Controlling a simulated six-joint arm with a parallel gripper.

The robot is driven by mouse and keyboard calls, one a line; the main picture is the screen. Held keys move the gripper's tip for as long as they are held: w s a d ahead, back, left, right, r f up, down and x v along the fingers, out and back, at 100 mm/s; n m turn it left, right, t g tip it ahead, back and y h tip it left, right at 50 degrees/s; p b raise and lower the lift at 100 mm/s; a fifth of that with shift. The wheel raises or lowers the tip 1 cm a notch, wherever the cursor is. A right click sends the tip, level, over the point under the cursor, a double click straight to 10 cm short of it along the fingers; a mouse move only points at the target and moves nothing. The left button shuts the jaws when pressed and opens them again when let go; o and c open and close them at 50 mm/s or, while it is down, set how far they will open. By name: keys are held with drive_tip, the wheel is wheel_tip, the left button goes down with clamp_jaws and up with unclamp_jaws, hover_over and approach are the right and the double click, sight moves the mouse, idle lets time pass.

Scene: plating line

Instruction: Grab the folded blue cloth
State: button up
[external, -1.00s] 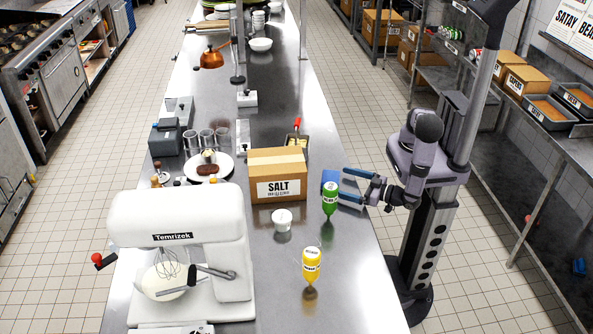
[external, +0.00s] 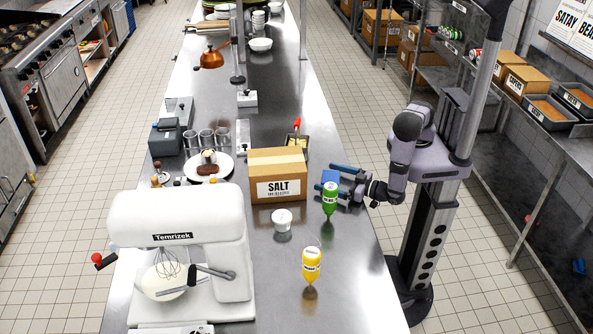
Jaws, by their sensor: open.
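The folded blue cloth (external: 331,176) lies on the steel counter just right of the salt box, partly hidden behind the green bottle. My gripper (external: 325,176) reaches in from the right with its blue fingers spread. One finger is on the far side of the cloth and the other on the near side, so the cloth shows between them. The near finger is partly hidden by the green bottle. I cannot tell whether either finger touches the cloth.
The green bottle (external: 330,199) stands close in front of the gripper. The cardboard salt box (external: 277,187) is just left. A white tub (external: 282,220), a yellow bottle (external: 311,266) and a white mixer (external: 180,230) are nearer. The counter's right edge runs below my arm.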

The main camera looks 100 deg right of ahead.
sight(331, 177)
drive_tip(key=c, duration=0.9)
drive_tip(key=shift+r, duration=0.1)
drive_tip(key=shift+r+b, duration=0.35)
drive_tip(key=shift+r, duration=4.55)
